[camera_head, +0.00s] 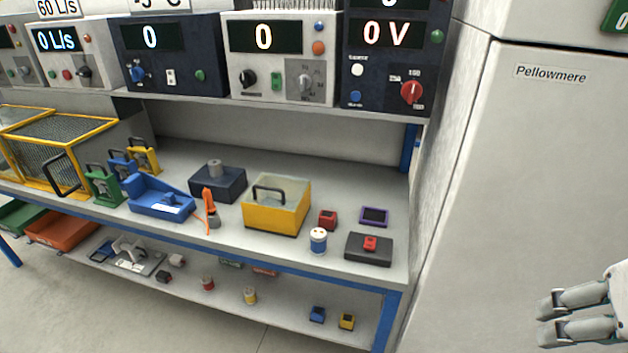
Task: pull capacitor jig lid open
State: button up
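A yellow box (273,218) with a clear lid (287,190) and a black handle (268,190) stands on the bench, right of centre. It looks like the capacitor jig, though no label on it can be read. Its lid looks shut. A white and blue cylinder (318,240), perhaps a capacitor, stands upright just in front of the box's right side. My gripper (544,319) is at the lower right edge, well to the right of the bench and far from the box. Its two fingers are apart with nothing between them.
Around the box are a dark block (217,184), an orange clamp-like tool (209,208), a red block (327,219) and a dark pad with a red piece (368,250). Instruments fill the shelf above. A tall pale cabinet (500,190) stands right of the bench. Floor at lower left is clear.

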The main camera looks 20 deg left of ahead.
aim_at(256, 186)
jog(key=u, duration=1.35)
jog(key=z, duration=1.35)
jog(key=j+u, duration=0.3)
jog(key=i+j+u, duration=0.15)
jog(key=j+u, duration=0.15)
jog(key=j, duration=0.2)
jog(key=i+j+u, duration=0.1)
jog(key=j+u, duration=0.2)
jog(key=j, duration=0.1)
